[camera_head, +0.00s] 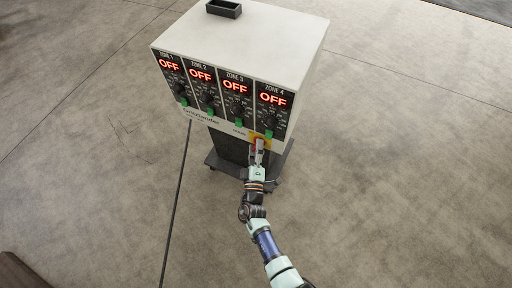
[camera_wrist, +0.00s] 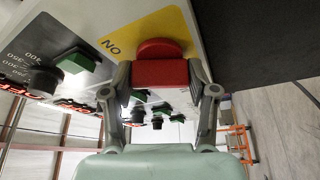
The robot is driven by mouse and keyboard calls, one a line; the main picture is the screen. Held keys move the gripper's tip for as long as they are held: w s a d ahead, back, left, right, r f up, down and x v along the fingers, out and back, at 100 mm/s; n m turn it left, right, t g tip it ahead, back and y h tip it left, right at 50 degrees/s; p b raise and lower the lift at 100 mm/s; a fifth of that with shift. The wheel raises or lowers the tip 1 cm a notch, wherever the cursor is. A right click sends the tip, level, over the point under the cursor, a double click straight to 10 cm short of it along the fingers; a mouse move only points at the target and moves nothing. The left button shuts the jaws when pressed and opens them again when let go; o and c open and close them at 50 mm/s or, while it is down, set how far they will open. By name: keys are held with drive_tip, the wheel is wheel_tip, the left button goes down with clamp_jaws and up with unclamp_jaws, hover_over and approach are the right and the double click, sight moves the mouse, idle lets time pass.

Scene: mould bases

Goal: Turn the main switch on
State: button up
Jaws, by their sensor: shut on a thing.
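The main switch (camera_wrist: 160,72) is a red knob on a yellow plate marked "ON" in the wrist view. In the head view the main switch (camera_head: 259,143) shows only as a bit of red at the lower right of the controller's front. My gripper (camera_head: 260,150) reaches the controller from below. In the wrist view my gripper (camera_wrist: 163,88) has one finger on each side of the red knob, shut on it. All four zone displays, such as the Zone 4 display (camera_head: 273,99), read "OFF". The knob's exact angle is hard to tell.
The white controller box (camera_head: 250,40) stands on a dark wheeled base (camera_head: 225,165). Black zone knobs and green rocker switches sit above the main switch. A black tray (camera_head: 223,8) is on top. A dark cable (camera_head: 178,205) runs along the floor. The floor around is clear.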

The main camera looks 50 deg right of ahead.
drive_tip(key=shift+m+h, duration=0.9)
drive_tip(key=shift+m, duration=1.4)
drive_tip(key=shift+m+g, duration=0.3)
drive_tip(key=shift+f, duration=0.1)
drive_tip(key=o, duration=1.2)
drive_tip(key=shift+c, duration=0.2)
drive_tip(key=v, duration=1.2)
